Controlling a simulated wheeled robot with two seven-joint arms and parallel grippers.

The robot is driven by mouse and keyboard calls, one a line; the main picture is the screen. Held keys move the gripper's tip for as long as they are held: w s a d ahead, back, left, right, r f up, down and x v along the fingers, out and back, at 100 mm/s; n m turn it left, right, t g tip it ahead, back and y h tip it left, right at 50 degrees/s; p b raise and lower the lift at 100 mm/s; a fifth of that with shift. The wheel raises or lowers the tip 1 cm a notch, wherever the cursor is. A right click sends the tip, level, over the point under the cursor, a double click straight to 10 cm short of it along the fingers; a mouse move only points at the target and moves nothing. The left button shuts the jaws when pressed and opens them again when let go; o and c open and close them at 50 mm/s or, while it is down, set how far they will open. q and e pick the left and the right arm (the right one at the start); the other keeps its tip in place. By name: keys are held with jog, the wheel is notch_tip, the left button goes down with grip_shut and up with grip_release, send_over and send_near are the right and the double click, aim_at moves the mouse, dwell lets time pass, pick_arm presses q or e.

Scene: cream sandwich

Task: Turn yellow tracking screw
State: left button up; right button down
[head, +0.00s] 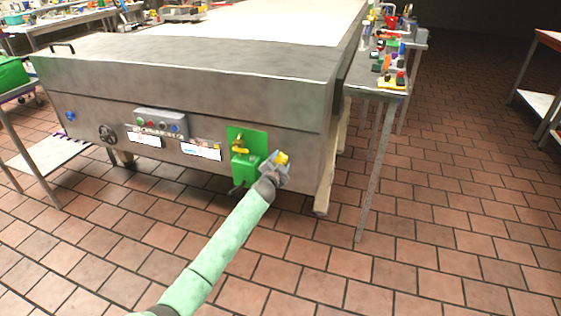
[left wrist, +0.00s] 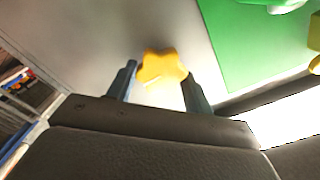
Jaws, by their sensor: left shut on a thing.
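The yellow tracking screw (head: 282,158) is a star-shaped knob on the front face of the grey metal machine, just right of a green panel. In the left wrist view the yellow knob (left wrist: 162,68) sits between the two fingers of my left gripper (left wrist: 158,88). In the head view my left gripper (head: 275,167) is at the knob and partly covers it. The gripper is shut on the knob. The screw's shaft is hidden. My right gripper is not in view.
The green panel (head: 259,140) carries a yellow valve handle (head: 239,142) close to the left of my gripper. A control box (head: 162,122) and a handwheel (head: 107,133) are farther left on the machine (head: 215,125). A side table (head: 385,88) with small items stands right. Tiled floor is open in front.

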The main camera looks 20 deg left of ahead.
pick_arm(q)
jog(key=shift+f, duration=0.15)
jog(key=o, duration=1)
jog(key=shift+s, duration=0.1)
jog(key=shift+s+a, duration=0.1)
jog(key=shift+s, duration=3.75)
